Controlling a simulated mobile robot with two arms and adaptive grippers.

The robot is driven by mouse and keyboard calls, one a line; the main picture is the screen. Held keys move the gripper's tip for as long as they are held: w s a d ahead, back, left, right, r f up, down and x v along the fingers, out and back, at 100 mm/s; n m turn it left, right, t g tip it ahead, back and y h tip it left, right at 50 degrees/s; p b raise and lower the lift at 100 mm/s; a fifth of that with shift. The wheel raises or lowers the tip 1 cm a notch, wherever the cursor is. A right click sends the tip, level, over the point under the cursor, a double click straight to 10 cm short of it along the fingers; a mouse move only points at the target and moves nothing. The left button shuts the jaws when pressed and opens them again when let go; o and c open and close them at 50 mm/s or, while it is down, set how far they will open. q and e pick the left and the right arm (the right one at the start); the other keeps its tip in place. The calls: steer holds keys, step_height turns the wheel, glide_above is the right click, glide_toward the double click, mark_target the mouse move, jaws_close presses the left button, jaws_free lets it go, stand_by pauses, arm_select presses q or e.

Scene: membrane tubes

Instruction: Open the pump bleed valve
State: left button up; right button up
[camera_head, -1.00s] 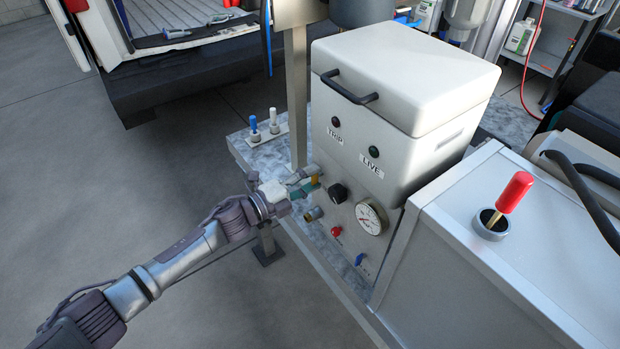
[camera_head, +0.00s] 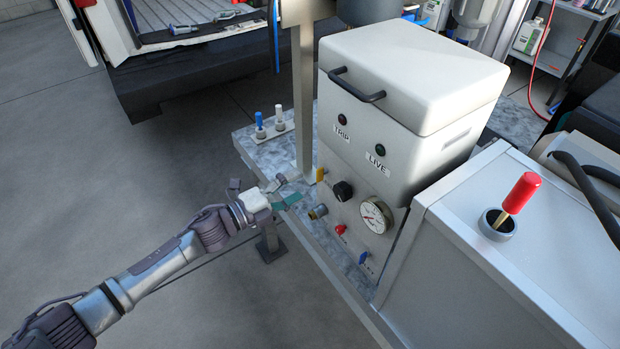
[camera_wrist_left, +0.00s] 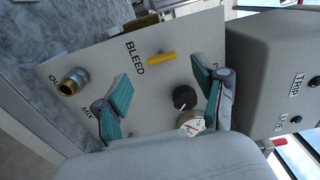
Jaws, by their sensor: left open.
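The bleed valve's yellow handle (camera_head: 320,175) is on the pale front panel of the pump unit. In the head view it stands upright. In the left wrist view the yellow handle (camera_wrist_left: 161,57) lies crosswise beside the BLEED label (camera_wrist_left: 134,58). My left gripper (camera_head: 284,191) is open and empty, in front of the panel and left of the handle, with a gap between. In the left wrist view its two green-padded fingers (camera_wrist_left: 165,86) are spread wide, with the handle beyond their tips. My right gripper is not in view.
The LIVE lamp (camera_head: 380,150) looks green. Left of the bench is open floor.

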arm_select(q)
steer(key=v, duration=0.6)
stand_by(0.3)
steer(key=a+f+n+t+y+b, duration=0.1)
steer(key=a+f+n+y, duration=0.3)
steer(key=f, duration=0.5)
steer(key=a+f+n+t+y, duration=0.1)
steer(key=a+f+n+y, duration=0.25)
steer(key=f+n, duration=0.4)
steer(key=s+a+f+n+g+y, duration=0.1)
steer(key=s+a+f+n+y, duration=0.2)
steer(key=f, duration=0.6)
steer(key=s+a+f+n+g+y, duration=0.1)
steer(key=s+a+f+n, duration=0.15)
steer(key=s+f, duration=0.4)
steer(key=s+a+f+n+g+y+b, duration=0.2)
steer(key=s+f+n+g, duration=0.2)
steer(key=s+f, duration=0.95)
steer(key=s+f+n+g, duration=0.2)
steer(key=s+f, duration=0.2)
steer(key=s, duration=0.7)
steer(key=s+d+f+n+g+y, duration=0.1)
steer(key=s+f+n+g, duration=0.2)
steer(key=s, duration=0.9)
steer(key=shift+s+d+f+g, duration=0.3)
steer(key=shift+d+f, duration=0.05)
steer(key=shift+f, duration=0.5)
steer(key=shift+w, duration=0.1)
